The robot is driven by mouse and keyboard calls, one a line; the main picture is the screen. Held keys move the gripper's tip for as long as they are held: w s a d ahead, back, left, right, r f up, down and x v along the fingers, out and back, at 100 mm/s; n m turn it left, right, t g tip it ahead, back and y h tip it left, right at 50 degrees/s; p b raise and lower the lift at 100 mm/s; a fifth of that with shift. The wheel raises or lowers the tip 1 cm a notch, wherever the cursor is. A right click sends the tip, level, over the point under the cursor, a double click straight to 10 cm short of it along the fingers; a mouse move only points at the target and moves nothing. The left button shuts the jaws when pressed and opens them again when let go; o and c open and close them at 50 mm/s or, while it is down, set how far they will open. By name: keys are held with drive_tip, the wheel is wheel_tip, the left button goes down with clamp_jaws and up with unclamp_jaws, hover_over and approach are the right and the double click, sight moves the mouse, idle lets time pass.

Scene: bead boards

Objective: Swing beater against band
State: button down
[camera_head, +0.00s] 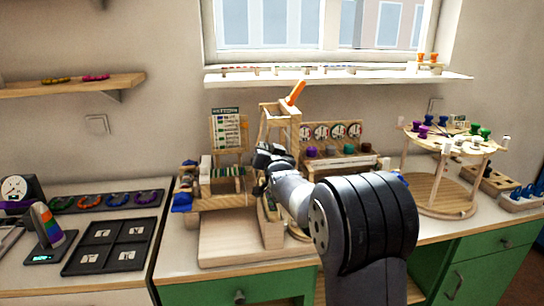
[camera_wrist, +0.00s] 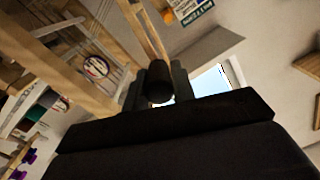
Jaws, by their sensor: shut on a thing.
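My gripper (camera_head: 268,162) is at the wooden loom-like stand on the bench, beside its upright frame (camera_head: 280,111). An orange lever (camera_head: 295,92) tilts up to the right from the top of that frame. In the wrist view my gripper (camera_wrist: 157,78) is shut on a dark, round-ended knob (camera_wrist: 160,88). I cannot tell for certain whether this knob belongs to the beater. A striped band (camera_head: 227,172) lies across the stand just left of the gripper. The arm and gripper hide part of the stand, and the contact between beater and band is not visible.
A round wooden table-like stand (camera_head: 448,190) is at the right. A dark tray (camera_head: 112,246) lies at the left. A chart (camera_head: 227,130) stands behind the loom. Wooden bars pass close beside the gripper.

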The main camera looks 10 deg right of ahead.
drive_tip(key=shift+a+m+b, duration=0.5)
drive_tip(key=shift+a+m, duration=0.05)
drive_tip(key=shift+m, duration=0.25)
drive_tip(key=shift+r+m, duration=0.25)
drive_tip(key=shift+m, duration=0.05)
